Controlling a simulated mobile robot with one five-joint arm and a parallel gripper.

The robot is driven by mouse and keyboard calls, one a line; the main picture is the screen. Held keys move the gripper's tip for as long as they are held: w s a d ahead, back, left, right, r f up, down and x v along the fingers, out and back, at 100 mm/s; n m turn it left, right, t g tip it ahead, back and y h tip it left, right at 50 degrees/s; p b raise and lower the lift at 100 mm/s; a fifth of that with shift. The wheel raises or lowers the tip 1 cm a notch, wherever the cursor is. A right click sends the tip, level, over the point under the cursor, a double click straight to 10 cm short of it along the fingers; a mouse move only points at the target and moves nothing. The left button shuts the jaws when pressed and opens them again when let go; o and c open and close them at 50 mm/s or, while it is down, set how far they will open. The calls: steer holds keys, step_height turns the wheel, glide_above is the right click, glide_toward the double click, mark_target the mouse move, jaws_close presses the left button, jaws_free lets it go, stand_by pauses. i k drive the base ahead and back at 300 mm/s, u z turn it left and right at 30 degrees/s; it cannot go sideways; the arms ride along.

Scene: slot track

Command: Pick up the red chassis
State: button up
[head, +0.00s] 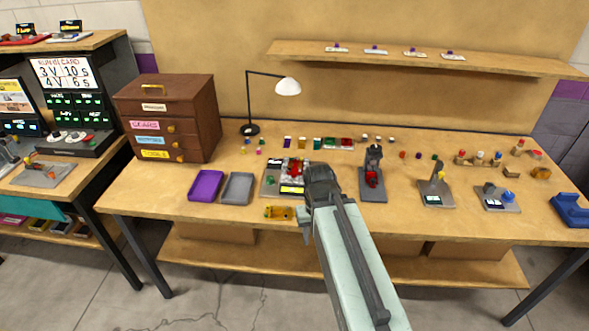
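A red piece (296,168), which looks like the red chassis, sits on a grey station plate (270,186) left of the middle of the bench. It is small, and its right side is close to the dark end of my arm in the picture. Another red part (372,178) sits in a dark press-like stand (374,158) to the right. My gripper (320,177) is at the dark end of my arm, right beside the plate in the picture. Its fingers cannot be made out, and I cannot tell whether it touches anything.
A purple tray (206,186) and a grey tray (238,188) lie left of the plate. An amber translucent piece (278,213) lies at the front edge. A lamp (287,87) and a drawer cabinet (168,118) stand behind. More small stations (437,190) fill the right side.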

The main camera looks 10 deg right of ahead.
mark_target(294, 164)
steer(key=u, duration=2.3)
steer(key=i, duration=2.4)
steer(key=z, duration=2.4)
steer(key=i, duration=0.5)
steer(key=u, duration=0.2)
